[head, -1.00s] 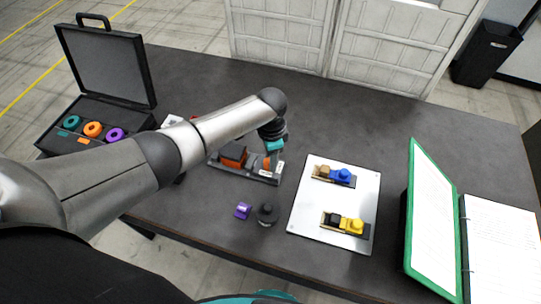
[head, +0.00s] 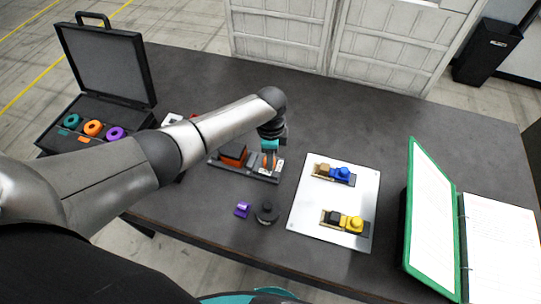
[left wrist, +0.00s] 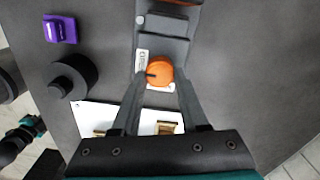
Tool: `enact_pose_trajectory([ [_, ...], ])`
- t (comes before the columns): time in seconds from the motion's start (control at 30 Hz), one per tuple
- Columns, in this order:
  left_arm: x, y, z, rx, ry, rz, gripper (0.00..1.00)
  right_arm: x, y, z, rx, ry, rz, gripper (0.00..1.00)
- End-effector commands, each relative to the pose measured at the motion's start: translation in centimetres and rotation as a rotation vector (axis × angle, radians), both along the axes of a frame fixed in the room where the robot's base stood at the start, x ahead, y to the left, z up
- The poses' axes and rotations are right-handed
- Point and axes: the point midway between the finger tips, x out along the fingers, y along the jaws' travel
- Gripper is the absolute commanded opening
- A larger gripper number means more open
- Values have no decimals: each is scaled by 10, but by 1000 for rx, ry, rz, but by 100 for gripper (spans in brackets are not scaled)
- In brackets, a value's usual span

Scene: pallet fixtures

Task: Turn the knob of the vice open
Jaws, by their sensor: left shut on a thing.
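The vice (head: 262,177) is a dark grey fixture on the table with an orange block on its left part. Its round orange knob (left wrist: 159,71) has a dark mark on its rim and sits by a white label. My left gripper (left wrist: 160,82) is shut on the knob, with one finger on each side. In the head view my left gripper (head: 270,155) reaches down onto the vice's right end and partly hides the knob. My right gripper cannot be made out.
A purple part (head: 242,209) and a dark round part (head: 267,211) lie in front of the vice. A white plate (head: 307,215) with two small fixtures is to the right. A green-edged binder (head: 412,205) and an open black case (head: 107,68) flank the table.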

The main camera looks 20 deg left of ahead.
Motion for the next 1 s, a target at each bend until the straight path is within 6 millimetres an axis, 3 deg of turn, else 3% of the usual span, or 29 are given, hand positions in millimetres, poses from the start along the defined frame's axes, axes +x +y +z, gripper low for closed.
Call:
enact_pose_trajectory([
  [0.13,1,-1,1,-1,-2,-3,0,0,0,0,0,0,0,0],
  [0.17,1,-1,1,-1,-2,-3,44,0,0,0,0,0,0,0],
  [0.4,0,-1,0,-1,-1,-2,72,0,0,0,0,0,0,0],
  [0.77,0,0,4,-1,-1,0,74,0,0,1,0,0,-1,0],
  [1.0,1,0,37,-1,-4,-1,74,0,0,8,0,0,-1,0],
])
